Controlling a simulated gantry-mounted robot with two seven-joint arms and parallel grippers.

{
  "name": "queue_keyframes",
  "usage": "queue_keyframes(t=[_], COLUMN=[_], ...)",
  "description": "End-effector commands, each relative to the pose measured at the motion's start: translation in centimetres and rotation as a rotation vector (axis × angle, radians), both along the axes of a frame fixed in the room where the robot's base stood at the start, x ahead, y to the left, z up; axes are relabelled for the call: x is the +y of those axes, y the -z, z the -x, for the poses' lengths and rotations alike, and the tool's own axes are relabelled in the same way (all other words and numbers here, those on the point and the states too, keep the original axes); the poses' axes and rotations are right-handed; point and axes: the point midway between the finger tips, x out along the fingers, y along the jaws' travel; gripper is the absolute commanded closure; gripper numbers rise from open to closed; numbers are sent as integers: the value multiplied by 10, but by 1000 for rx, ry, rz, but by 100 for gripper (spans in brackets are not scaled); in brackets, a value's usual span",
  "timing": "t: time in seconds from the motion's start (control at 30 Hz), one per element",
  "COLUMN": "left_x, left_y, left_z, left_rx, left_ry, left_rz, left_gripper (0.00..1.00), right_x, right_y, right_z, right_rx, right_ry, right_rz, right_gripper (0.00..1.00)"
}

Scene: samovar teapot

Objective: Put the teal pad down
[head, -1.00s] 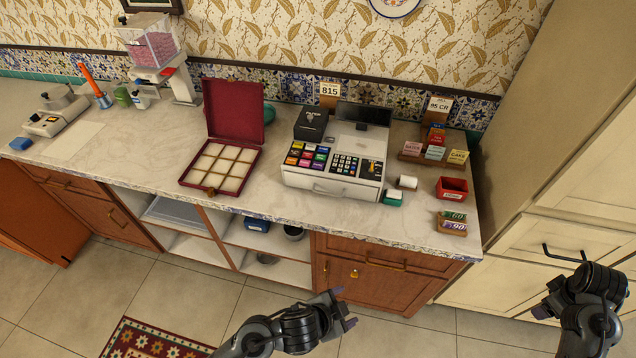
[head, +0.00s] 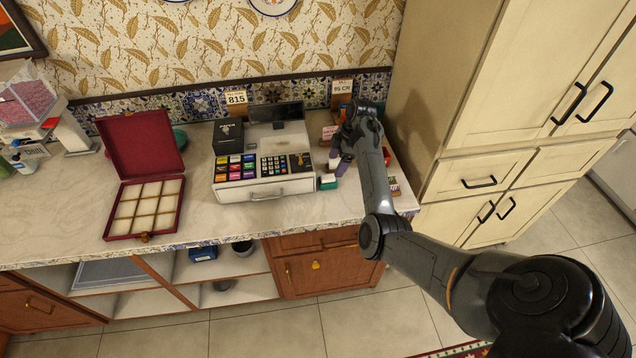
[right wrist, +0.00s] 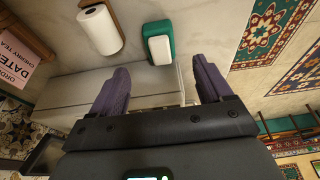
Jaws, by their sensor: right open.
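The teal pad (head: 328,182) is a small teal block with a white part. It lies on the counter beside the right front corner of the cash register. It also shows in the right wrist view (right wrist: 158,42), just beyond my fingertips and roughly in line with the gap between them. My right gripper (head: 341,165) is over the counter close to the pad, open with nothing between its purple fingers (right wrist: 161,75). The fingers look apart from the pad. My left gripper is out of view.
The cash register (head: 262,186) stands left of my right gripper. A white roll (right wrist: 98,30) lies near the pad. Small sign blocks and the red tray are partly hidden behind my right arm. An open burgundy box (head: 144,205) stands left; bare counter lies between it and the register.

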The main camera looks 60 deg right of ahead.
Motion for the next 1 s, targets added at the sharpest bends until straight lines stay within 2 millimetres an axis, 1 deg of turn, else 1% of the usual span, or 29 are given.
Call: queue_keyframes(t=[0.03,0.1,0.43,0.7,0.83,1.0], left_x=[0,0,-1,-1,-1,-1], left_y=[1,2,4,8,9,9], left_z=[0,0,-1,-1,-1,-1], left_rx=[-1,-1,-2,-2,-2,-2], left_ry=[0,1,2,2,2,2], left_rz=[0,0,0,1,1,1], left_gripper=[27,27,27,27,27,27], right_x=[2,4,8,17,18,19], right_y=[8,16,36,68,76,77], right_z=[-1,-3,-8,-16,-18,-18], right_rx=[3,2,2,3,2,1], right_ry=[-1,0,1,0,2,2], right_rz=[-1,-1,0,0,1,2], right_gripper=[21,21,21,21,21,21])
